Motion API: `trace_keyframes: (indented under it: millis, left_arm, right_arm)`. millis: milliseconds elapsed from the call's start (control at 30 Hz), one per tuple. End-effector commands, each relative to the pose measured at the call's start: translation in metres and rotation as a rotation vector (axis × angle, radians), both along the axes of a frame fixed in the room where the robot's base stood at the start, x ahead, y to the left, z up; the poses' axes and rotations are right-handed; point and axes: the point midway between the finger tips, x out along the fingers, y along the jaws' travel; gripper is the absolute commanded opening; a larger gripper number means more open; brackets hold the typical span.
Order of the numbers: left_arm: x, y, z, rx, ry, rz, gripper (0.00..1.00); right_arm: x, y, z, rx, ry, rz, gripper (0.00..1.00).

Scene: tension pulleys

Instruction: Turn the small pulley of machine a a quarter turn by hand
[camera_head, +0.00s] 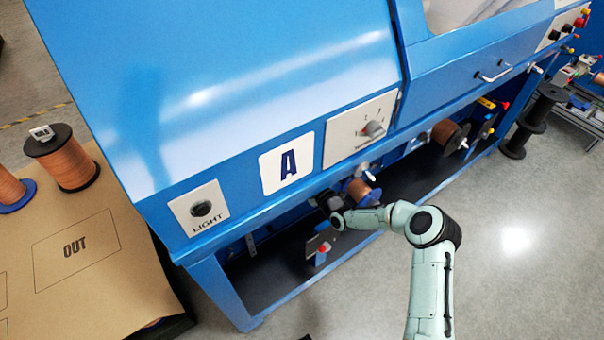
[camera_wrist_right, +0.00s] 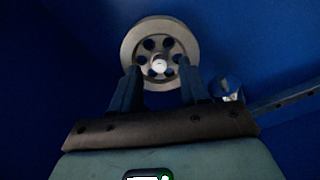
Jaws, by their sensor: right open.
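Machine A (camera_head: 240,80) is a large blue cabinet with an "A" label on its front. In the right wrist view a grey pulley (camera_wrist_right: 146,40) with several round holes and a pale hub faces my right gripper (camera_wrist_right: 160,82). The gripper is open. Its two fingers point at the pulley's lower part, one on each side of the hub; whether they touch it I cannot tell. In the head view my right arm reaches into the machine's open lower bay, and the gripper (camera_head: 328,203) is partly hidden under the front edge. My left gripper is not in view.
A copper spool (camera_head: 362,192) is close to my right gripper in the bay, with another copper spool (camera_head: 450,134) farther right. A red-knobbed bracket (camera_head: 322,250) sits below the gripper. A table (camera_head: 120,290) with spools stands at left.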

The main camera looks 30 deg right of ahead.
Motion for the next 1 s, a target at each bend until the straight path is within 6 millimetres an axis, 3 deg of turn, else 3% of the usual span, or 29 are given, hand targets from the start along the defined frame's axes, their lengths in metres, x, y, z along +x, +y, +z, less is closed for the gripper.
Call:
trace_keyframes:
  millis: [367,400,533,1000]
  left_arm:
    - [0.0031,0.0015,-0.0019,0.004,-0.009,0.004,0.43]
    - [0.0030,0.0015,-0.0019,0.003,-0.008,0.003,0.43]
    - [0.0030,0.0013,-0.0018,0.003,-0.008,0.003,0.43]
    - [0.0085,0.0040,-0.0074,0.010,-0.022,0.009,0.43]
  right_arm:
    - [0.0082,0.0007,0.0004,0.001,0.000,0.000,0.45]
    - [0.0082,0.0007,0.0004,0.001,0.000,0.000,0.42]
    - [0.0080,0.0006,0.0003,0.001,0.000,0.000,0.00]
    - [0.0079,0.0006,-0.0005,0.072,0.007,0.000,0.00]
